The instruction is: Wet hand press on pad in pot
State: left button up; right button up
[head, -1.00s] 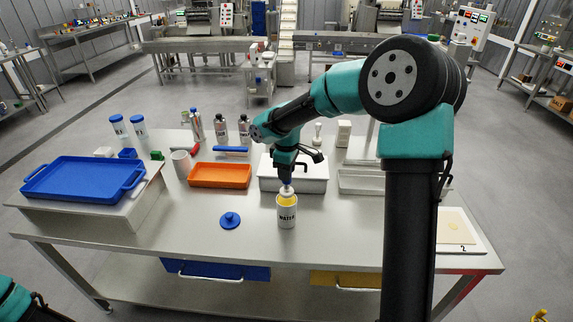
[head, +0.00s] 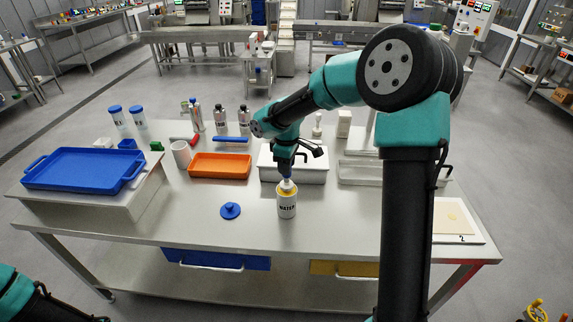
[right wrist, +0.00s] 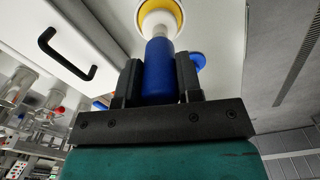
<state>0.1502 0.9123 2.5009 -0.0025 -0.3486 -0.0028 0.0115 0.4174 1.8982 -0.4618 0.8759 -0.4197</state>
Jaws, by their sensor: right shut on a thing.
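The water pot (head: 287,205) is a white cylinder labelled WATER, standing on the steel table. Its yellow pad (right wrist: 160,20) shows as a ring inside the rim in the right wrist view. The hand press has a blue handle (right wrist: 159,75) and a white head (right wrist: 160,20). My right gripper (head: 287,172) is shut on the blue handle and holds the press upright over the pot. The press head is at the pot mouth; whether it touches the pad I cannot tell. Of my left arm, only a part shows at the bottom left, and its gripper is out of view.
A blue lid (head: 230,210) lies left of the pot. An orange tray (head: 220,166) and a white box (head: 292,172) stand behind. A blue tray (head: 85,168) sits on a raised board at left. A pale board (head: 455,220) lies at right. The table front is clear.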

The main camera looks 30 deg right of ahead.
jog(key=shift+f, duration=0.65)
dwell(1.7)
jog(key=shift+r, duration=0.15)
jog(key=shift+r, duration=3.5)
jog(key=shift+f, duration=0.1)
jog(key=shift+w+a+f+m, duration=0.2)
jog(key=shift+a+f+m, duration=0.15)
jog(key=shift+a, duration=0.1)
jog(key=w+a+f+m, duration=0.2)
jog(key=a+f+m, duration=0.8)
jog(key=a, duration=0.3)
jog(key=shift+w+f+m, duration=0.15)
jog(key=shift+w+m, duration=0.05)
jog(key=shift+m, duration=0.25)
